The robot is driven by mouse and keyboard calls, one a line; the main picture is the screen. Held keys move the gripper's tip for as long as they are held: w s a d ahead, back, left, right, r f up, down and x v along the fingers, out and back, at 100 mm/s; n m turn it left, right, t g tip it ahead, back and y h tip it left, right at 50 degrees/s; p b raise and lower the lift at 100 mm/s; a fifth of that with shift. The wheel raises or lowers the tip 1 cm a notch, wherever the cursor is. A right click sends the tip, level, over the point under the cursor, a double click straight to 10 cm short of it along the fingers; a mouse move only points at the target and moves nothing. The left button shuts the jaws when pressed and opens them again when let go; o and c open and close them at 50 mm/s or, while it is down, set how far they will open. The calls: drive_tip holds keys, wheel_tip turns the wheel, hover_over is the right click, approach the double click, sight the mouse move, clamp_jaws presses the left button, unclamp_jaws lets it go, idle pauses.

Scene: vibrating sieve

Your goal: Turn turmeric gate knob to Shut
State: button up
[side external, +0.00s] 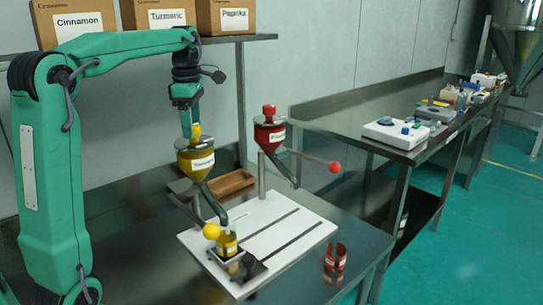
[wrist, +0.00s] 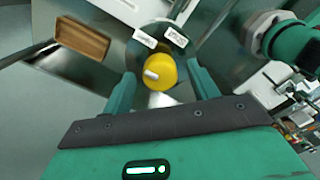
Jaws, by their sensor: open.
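The turmeric hopper (side external: 196,163) is a yellow funnel with a white label, standing over the white board. Its yellow gate knob (side external: 195,131) sits on top, just below my gripper (side external: 187,122). In the wrist view the round yellow knob (wrist: 160,68) has a pale pointer bar, lying roughly sideways and pointing left. My gripper (wrist: 161,78) is open, with one green finger on each side of the knob; I cannot tell whether they touch it. Two white labels (wrist: 145,40) (wrist: 176,37) sit beyond the knob, their text too small to read surely.
A red hopper (side external: 269,135) with a red knob stands to the right. Lever arms end in a yellow ball (side external: 211,231) and a red ball (side external: 334,167). A yellow jar (side external: 227,244) sits under the turmeric spout. A wooden tray (side external: 232,184) lies behind; a red holder (side external: 335,258) stands front right.

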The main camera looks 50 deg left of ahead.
drive_tip(key=shift+f, duration=0.35)
drive_tip(key=c, duration=1)
